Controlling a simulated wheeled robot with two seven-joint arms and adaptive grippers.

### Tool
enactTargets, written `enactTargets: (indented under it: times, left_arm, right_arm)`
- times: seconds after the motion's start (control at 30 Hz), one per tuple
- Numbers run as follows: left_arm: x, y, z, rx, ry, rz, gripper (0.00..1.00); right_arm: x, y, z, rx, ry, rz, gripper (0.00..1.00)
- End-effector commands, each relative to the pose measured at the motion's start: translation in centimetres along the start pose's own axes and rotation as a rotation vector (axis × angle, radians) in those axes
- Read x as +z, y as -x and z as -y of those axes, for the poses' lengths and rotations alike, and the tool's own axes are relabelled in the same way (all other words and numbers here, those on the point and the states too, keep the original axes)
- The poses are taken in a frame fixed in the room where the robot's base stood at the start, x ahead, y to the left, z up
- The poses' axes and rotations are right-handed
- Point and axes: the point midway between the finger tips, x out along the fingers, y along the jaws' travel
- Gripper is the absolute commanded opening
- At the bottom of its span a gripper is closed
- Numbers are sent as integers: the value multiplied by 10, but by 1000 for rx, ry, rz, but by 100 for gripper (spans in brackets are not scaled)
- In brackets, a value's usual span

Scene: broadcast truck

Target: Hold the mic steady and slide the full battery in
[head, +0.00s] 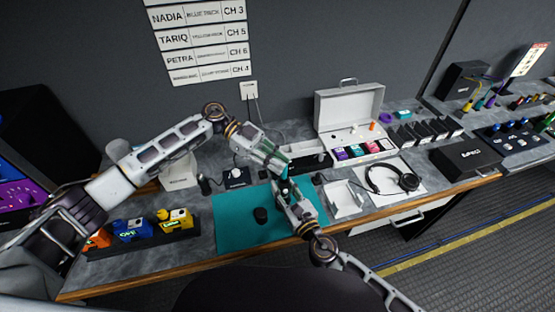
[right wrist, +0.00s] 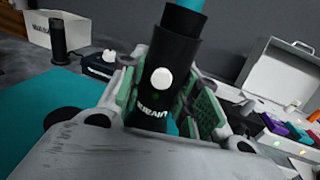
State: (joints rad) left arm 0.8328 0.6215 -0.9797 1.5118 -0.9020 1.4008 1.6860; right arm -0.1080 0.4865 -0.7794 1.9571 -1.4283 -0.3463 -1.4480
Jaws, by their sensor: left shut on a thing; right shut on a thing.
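The microphone is a black cylinder (right wrist: 158,85) with a white button, a small green light and white lettering. In the right wrist view it stands nearly upright between the green pads of my right gripper (right wrist: 155,98), which is shut on it. In the head view my right gripper (head: 284,192) is above the teal mat. My left gripper (head: 281,163) is shut close above it, at the upper end of the microphone.
A short black cylinder (head: 261,215) stands on the teal mat (head: 232,237). A small white tray (head: 345,203) and headphones (head: 392,180) lie to the right. An open white case (head: 350,110) with coloured packs stands behind. Blue and yellow packs (head: 133,229) sit at left.

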Motion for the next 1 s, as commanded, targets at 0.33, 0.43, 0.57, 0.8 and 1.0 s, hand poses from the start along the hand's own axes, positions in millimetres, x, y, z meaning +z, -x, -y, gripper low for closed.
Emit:
enactTargets:
  times: [0.33, 0.43, 0.57, 0.8, 1.0]
  left_arm:
    - [2, -1, 0, 0, 0, 0, 40]
    - [2, -1, 0, 0, 0, 0, 41]
    - [2, -1, 0, 0, 0, 0, 41]
    - [2, 4, 0, -1, 1, 0, 41]
    - [2, 20, 0, -2, 1, 1, 41]
  right_arm:
    - [0, 0, 0, -1, 1, 0, 0]
    - [0, 0, 0, -1, 1, 0, 0]
    - [0, 0, 0, -1, 1, 0, 0]
    - [0, 0, 0, -1, 1, 0, 0]
    - [0, 0, 0, -1, 1, 0, 0]
